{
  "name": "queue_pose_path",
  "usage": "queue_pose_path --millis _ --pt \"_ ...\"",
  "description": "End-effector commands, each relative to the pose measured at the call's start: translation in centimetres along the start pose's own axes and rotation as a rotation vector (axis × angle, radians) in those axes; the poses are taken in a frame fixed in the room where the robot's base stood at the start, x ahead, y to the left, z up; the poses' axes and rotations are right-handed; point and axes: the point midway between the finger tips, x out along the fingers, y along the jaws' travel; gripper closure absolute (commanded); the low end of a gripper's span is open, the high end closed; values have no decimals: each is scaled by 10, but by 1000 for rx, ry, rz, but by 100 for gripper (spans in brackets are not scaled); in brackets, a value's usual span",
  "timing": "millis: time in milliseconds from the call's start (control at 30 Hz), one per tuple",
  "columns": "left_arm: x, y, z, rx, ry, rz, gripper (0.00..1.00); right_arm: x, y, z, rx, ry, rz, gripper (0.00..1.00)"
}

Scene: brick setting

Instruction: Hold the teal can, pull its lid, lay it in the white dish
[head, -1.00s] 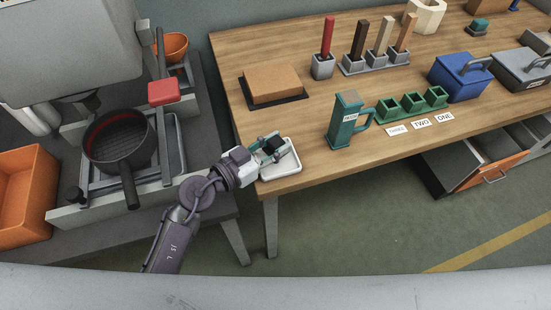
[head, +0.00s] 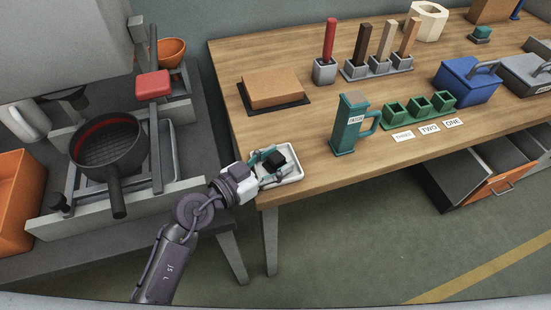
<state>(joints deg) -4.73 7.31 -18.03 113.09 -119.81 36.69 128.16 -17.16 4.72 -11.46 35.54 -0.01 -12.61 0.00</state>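The teal can (head: 345,128) with a side handle and a small label stands upright on the wooden table. The white dish (head: 292,176) lies at the table's near left corner. My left gripper (head: 275,163) is over the dish, with its fingers spread on both sides of a small dark block (head: 274,161). The block appears low over or in the dish; contact with it is hard to see, and I cannot tell whether it is the lid. The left gripper is well to the left of the can. My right gripper is not in view.
Green cups (head: 418,106) stand right of the can, behind number cards (head: 429,129). A brown block (head: 272,91) on a dark mat lies behind the dish. A blue box (head: 466,82) is to the right. A dark pan (head: 108,148) stands on the left bench.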

Motion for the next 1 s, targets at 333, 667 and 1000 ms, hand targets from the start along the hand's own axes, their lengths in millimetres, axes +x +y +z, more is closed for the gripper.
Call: queue_pose_path --millis 333,667,1000 --pt "0 0 -2 2 -1 0 44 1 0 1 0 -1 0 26" --pt "-58 0 -1 -1 -5 -1 44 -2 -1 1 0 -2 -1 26" --pt "-114 0 -2 -1 -2 0 44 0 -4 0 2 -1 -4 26"
